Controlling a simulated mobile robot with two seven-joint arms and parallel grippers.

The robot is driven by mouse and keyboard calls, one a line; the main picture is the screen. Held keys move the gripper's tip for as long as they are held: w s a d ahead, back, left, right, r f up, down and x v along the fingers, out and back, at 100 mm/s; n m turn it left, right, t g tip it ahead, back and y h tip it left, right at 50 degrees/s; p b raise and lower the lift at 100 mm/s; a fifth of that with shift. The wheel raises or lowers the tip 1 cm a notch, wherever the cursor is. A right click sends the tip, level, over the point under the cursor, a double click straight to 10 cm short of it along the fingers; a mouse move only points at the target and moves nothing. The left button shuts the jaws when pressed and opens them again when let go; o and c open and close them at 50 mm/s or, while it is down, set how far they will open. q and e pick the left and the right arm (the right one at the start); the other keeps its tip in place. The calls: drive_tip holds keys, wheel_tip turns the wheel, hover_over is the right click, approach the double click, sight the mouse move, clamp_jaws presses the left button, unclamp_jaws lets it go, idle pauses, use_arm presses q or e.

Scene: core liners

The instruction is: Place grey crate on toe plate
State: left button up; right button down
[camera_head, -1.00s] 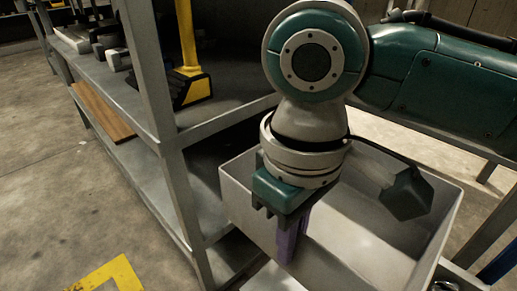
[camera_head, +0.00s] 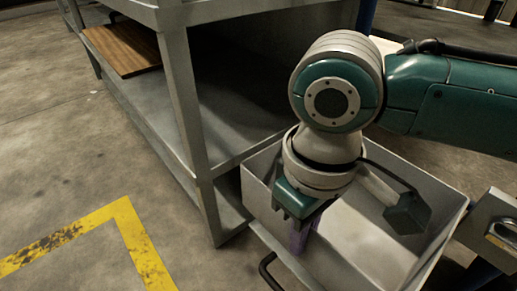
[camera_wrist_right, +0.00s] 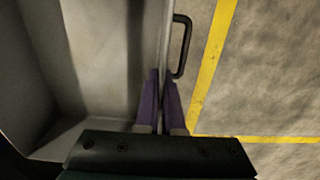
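The grey crate (camera_head: 445,238) is an open, empty-looking box at the lower right of the head view. Its inside also shows in the right wrist view (camera_wrist_right: 95,60). My right gripper (camera_head: 299,240) points down at the crate's near-left wall. In the right wrist view its two purple fingers (camera_wrist_right: 160,100) stand close together, one on each side of the wall's top edge, shut on it. My arm and wrist hide part of the crate. I cannot make out the toe plate with certainty. My left gripper is in neither current view.
A grey metal shelf unit (camera_head: 190,110) stands close left of the crate, with a brown board (camera_head: 125,47) on it. A black handle (camera_head: 268,270) is beside the crate's near side. A metal latch box (camera_head: 497,228) is at right. Yellow-marked floor (camera_head: 130,225) is open at left.

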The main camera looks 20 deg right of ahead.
wheel_tip(320, 180, down, 3)
drive_tip(key=shift+r+b, duration=0.2)
drive_tip(key=shift+b, duration=0.4)
drive_tip(key=shift+r, duration=0.15)
use_arm(q)
drive_tip(key=shift+f, duration=0.95)
drive_tip(key=shift+d, duration=0.1)
use_arm(e)
drive_tip(key=c, duration=1)
unclamp_jaws()
drive_tip(key=shift+c, duration=0.2)
use_arm(q)
drive_tip(key=shift+d, duration=0.1)
